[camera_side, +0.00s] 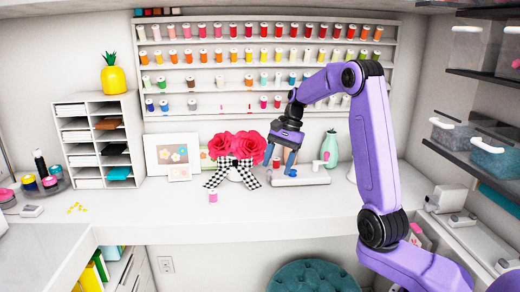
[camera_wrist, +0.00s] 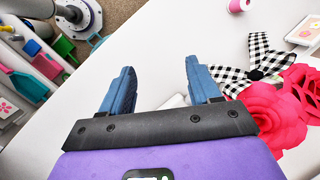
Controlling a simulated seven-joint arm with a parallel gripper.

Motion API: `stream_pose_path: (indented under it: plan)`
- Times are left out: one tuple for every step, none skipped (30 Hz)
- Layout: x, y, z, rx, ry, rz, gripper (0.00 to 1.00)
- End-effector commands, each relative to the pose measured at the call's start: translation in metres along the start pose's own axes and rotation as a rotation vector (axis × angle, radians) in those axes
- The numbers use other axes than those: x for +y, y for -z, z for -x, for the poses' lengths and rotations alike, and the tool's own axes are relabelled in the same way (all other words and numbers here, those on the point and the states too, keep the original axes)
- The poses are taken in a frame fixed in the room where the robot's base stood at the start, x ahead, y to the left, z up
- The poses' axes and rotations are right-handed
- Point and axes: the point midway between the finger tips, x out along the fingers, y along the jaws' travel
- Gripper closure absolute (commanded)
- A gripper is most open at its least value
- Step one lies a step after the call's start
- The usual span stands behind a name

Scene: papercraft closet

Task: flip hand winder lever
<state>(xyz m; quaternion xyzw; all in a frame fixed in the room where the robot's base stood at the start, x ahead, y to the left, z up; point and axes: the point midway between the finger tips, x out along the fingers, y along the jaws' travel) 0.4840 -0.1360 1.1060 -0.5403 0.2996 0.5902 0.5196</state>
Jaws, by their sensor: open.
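The hand winder appears to be the white device (camera_side: 300,179) with a flat base on the back counter, right of the roses. A pink piece (camera_side: 326,157) shows above its right end. Its lever cannot be made out clearly. In the wrist view my gripper (camera_wrist: 160,68) is also open, over bare white counter. A small white part (camera_wrist: 174,101) shows low between the fingers, mostly hidden by the gripper body; I cannot tell if they touch.
Red roses with a checkered bow (camera_side: 236,158) stand close left of my gripper. A green vase (camera_side: 330,148) stands behind the device. A thread rack (camera_side: 230,88) covers the wall. The front counter is mostly clear.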

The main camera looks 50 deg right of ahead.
Motion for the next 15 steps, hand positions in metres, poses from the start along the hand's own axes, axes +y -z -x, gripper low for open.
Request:
stream_pose_path:
  plan:
    - [-0.005,0.001,0.004,0.036,-0.019,0.029,0.38]
    - [-0.007,0.002,0.007,0.058,-0.031,0.042,0.38]
    - [-0.010,0.003,0.011,0.087,-0.046,0.060,0.38]
    - [-0.012,0.004,0.013,0.110,-0.057,0.073,0.38]
    - [-0.015,0.005,0.017,0.133,-0.068,0.085,0.38]
    - [-0.018,0.006,0.021,0.164,-0.081,0.101,0.38]
    - [-0.021,0.007,0.024,0.187,-0.091,0.114,0.38]
    - [-0.023,0.008,0.028,0.212,-0.100,0.125,0.38]
    - [-0.027,0.009,0.032,0.244,-0.112,0.139,0.38]
    - [-0.030,0.010,0.036,0.269,-0.120,0.151,0.38]
    - [-0.033,0.010,0.040,0.293,-0.128,0.162,0.38]
    - [-0.037,0.011,0.046,0.327,-0.137,0.175,0.38]
    - [-0.040,0.012,0.050,0.351,-0.144,0.185,0.38]
    - [-0.043,0.013,0.054,0.375,-0.149,0.193,0.38]
    - [-0.046,0.013,0.059,0.405,-0.156,0.203,0.38]
